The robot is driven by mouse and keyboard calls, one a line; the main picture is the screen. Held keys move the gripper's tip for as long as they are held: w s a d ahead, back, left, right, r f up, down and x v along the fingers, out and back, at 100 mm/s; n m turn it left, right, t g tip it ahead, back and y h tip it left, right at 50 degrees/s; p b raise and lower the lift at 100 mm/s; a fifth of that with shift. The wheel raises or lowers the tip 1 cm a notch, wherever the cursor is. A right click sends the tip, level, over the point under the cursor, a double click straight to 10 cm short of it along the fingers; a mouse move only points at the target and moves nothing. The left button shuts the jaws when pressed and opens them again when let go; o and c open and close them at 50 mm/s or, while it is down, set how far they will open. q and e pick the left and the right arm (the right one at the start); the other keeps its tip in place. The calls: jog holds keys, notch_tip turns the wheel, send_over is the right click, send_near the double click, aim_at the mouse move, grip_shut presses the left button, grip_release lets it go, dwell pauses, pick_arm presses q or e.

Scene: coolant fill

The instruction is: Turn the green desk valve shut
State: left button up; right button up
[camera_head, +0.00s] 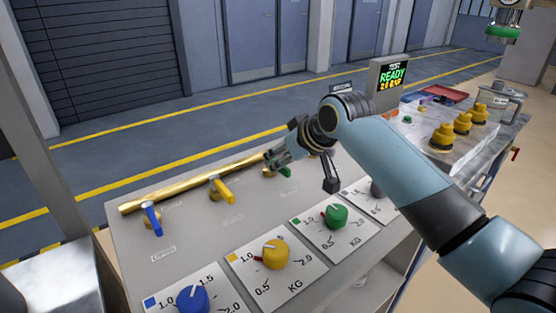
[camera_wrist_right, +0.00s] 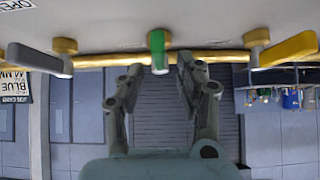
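The green desk valve handle (camera_head: 286,172) sits on the brass pipe (camera_head: 150,199) at the back of the grey desk, mostly hidden by my right gripper (camera_head: 277,158). In the right wrist view the green handle (camera_wrist_right: 158,50) points at the camera, with its brass fitting behind it. There my right gripper (camera_wrist_right: 160,70) is open, with one fingertip on each side of the handle's end. A gap shows on both sides, and nothing is held. My left gripper is not in view.
A yellow lever (camera_head: 222,190) and a blue lever (camera_head: 151,218) stand left along the pipe. A grey lever (camera_wrist_right: 40,60) is beside the green one in the wrist view. Green (camera_head: 337,215), yellow (camera_head: 275,254) and blue (camera_head: 193,298) dials line the front. A screen (camera_head: 390,80) reads READY.

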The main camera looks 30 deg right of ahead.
jog(key=shift+x, duration=1.15)
jog(key=shift+c, duration=1.2)
jog(key=c, duration=0.5)
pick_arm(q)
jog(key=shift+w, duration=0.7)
pick_arm(e)
jog(key=shift+s, duration=0.1)
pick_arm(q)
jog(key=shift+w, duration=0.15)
